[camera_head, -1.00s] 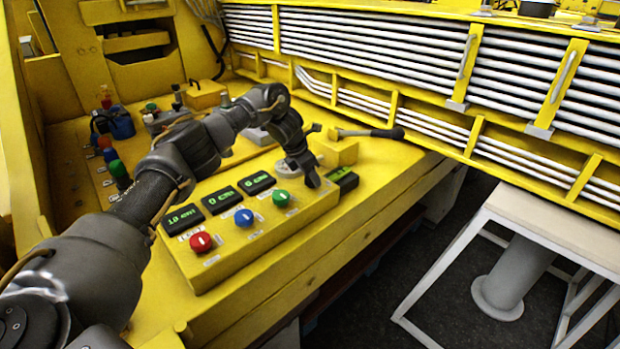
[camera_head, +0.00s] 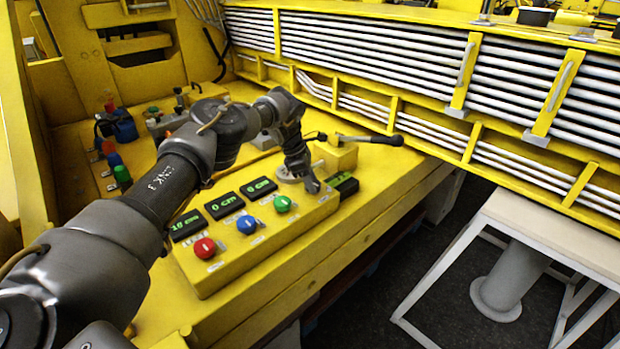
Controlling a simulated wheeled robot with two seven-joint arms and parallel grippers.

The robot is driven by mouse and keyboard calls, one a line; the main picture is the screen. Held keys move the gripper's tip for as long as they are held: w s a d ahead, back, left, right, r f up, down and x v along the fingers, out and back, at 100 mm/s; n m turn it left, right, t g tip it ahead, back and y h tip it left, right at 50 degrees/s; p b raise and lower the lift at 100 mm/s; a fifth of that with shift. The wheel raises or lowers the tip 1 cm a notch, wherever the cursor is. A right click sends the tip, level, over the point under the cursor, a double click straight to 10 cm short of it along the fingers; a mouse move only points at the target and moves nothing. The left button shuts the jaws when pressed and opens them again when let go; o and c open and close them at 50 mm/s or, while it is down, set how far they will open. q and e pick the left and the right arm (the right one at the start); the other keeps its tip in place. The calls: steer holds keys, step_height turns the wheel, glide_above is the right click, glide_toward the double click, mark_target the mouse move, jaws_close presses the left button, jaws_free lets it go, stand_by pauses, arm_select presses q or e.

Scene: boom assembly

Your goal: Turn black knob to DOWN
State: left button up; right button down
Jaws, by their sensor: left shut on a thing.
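A yellow control box (camera_head: 208,282) stands on the yellow bench, with a red knob (camera_head: 204,248), a blue knob (camera_head: 246,224) and a green knob (camera_head: 282,204) in a row. A round grey plate (camera_head: 286,174) lies at the right end of this row. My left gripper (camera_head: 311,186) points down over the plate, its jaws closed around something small. The black knob is hidden by the gripper and wrist, so its pointer cannot be read. My right gripper is not in view.
Dark displays with green digits (camera_head: 223,206) sit behind the knobs. More coloured knobs and a blue part (camera_head: 122,127) are at the back left. A pale table (camera_head: 555,225) stands at right.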

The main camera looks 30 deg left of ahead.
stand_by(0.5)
arm_select(q)
steer(key=o, duration=1)
steer(key=shift+f, duration=0.1)
steer(key=b+v, duration=0.2)
steer(key=v, duration=0.8)
steer(key=shift+a+r, duration=0.15)
steer(key=shift+r, duration=0.25)
